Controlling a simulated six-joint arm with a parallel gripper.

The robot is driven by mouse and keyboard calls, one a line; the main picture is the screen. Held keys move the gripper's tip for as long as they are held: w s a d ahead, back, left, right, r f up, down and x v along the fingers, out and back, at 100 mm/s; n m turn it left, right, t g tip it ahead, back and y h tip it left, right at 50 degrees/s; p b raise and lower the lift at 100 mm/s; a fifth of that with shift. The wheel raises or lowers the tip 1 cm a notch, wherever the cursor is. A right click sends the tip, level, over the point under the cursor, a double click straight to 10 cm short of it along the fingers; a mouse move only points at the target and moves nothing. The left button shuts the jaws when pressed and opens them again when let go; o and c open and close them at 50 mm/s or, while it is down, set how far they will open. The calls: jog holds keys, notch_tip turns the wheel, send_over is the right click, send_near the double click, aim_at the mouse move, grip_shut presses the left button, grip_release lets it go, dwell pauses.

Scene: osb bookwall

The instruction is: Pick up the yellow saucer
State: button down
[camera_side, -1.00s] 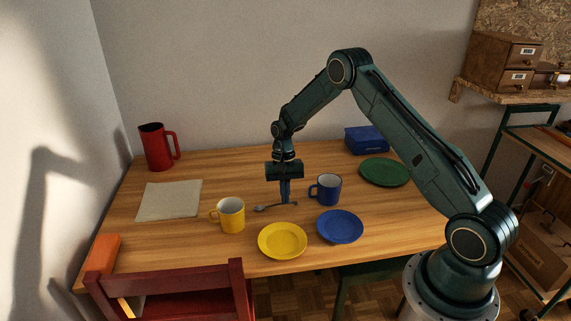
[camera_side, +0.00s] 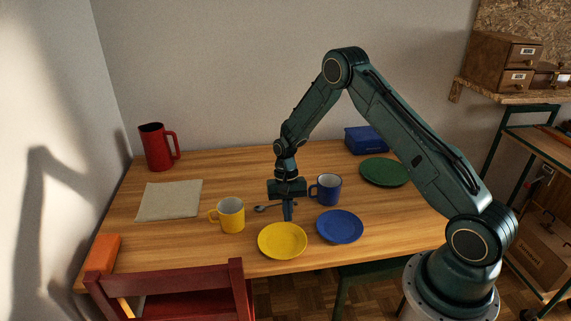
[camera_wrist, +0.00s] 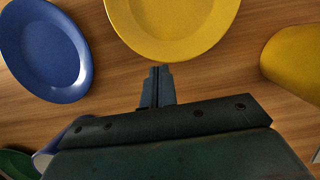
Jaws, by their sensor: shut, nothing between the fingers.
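The yellow saucer (camera_side: 282,241) lies flat near the front edge of the table. In the wrist view the yellow saucer (camera_wrist: 172,22) is at the top, cut off by the frame edge, just beyond my fingertips. My gripper (camera_side: 288,217) points down just behind the saucer, between the yellow mug and the blue mug. In the wrist view my gripper (camera_wrist: 159,74) has its fingers together with nothing between them. The fingertips look apart from the saucer; their exact height above the table is hard to tell.
A blue saucer (camera_side: 340,227) lies right of the yellow one. A yellow mug (camera_side: 231,216) and a blue mug (camera_side: 327,190) flank my gripper. A spoon (camera_side: 261,208) lies behind it. A red chair (camera_side: 180,285) stands at the front left. A green plate (camera_side: 385,172) is farther back.

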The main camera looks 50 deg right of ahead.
aim_at(291, 232)
jog(key=shift+s+a, duration=1.65)
jog(key=shift+w+d, duration=0.1)
jog(key=shift+w+d, duration=1.05)
jog(key=v, duration=1)
jog(key=shift+w+d, duration=0.3)
jog(key=w+a+n+h, duration=0.2)
jog(key=a+n, duration=0.6)
jog(key=a, duration=0.2)
jog(key=w+a+n+h, duration=0.1)
jog(key=w+a+n, duration=0.2)
jog(key=a+n, duration=0.5)
jog(key=a, duration=0.3)
jog(key=shift+w+r+n+h, duration=0.15)
jog(key=shift+w+n+h, duration=0.15)
jog(key=shift+n+h, duration=0.1)
